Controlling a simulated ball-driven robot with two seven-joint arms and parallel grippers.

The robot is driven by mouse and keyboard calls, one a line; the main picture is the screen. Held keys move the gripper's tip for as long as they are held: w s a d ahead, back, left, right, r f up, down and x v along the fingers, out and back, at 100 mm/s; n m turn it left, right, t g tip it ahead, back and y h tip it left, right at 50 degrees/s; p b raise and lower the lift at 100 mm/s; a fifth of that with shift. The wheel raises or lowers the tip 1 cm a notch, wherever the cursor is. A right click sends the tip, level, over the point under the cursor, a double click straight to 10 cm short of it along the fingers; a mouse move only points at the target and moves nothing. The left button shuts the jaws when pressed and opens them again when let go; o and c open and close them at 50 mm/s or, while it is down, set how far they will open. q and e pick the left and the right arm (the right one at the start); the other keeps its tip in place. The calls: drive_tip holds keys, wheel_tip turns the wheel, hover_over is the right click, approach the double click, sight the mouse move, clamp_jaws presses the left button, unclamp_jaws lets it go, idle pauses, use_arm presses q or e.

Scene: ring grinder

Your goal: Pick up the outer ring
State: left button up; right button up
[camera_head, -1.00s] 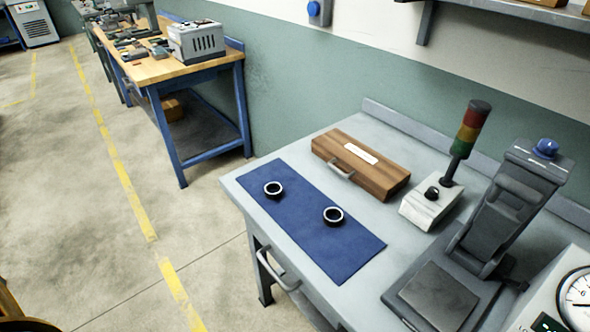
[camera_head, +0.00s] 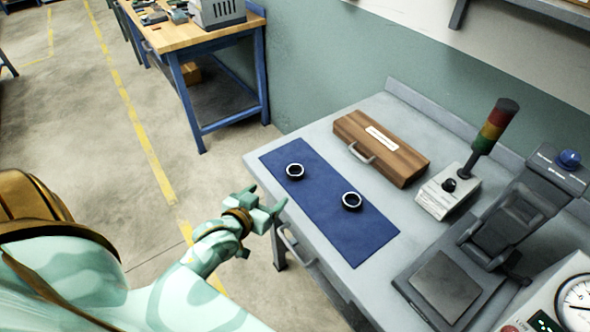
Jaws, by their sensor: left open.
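Two dark rings with pale rims lie flat and apart on a blue mat (camera_head: 330,222): a left ring (camera_head: 295,171) and a right ring (camera_head: 352,201). They look alike in size, and I cannot tell which one is the outer ring. My left gripper (camera_head: 270,196) is open and empty, just off the left front edge of the grey table (camera_head: 375,122). It is to the lower left of the left ring and touches neither ring. My right gripper is out of view.
A wooden case (camera_head: 381,148) lies behind the mat. A signal light (camera_head: 490,128) on a white control box (camera_head: 447,192) and a dark press (camera_head: 510,215) stand to the right, with a dial gauge (camera_head: 577,300) at the corner. The mat around the rings is clear.

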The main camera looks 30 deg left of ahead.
use_arm(q)
drive_tip(key=b, duration=0.3)
approach(298, 169)
drive_tip(key=shift+w+a, duration=0.1)
drive_tip(key=shift+w, duration=0.25)
drive_tip(key=b+x, duration=0.1)
drive_tip(key=x, duration=0.4)
drive_tip(key=shift+w+f, duration=0.1)
drive_tip(key=shift+f, duration=0.05)
drive_tip(key=c, duration=1.1)
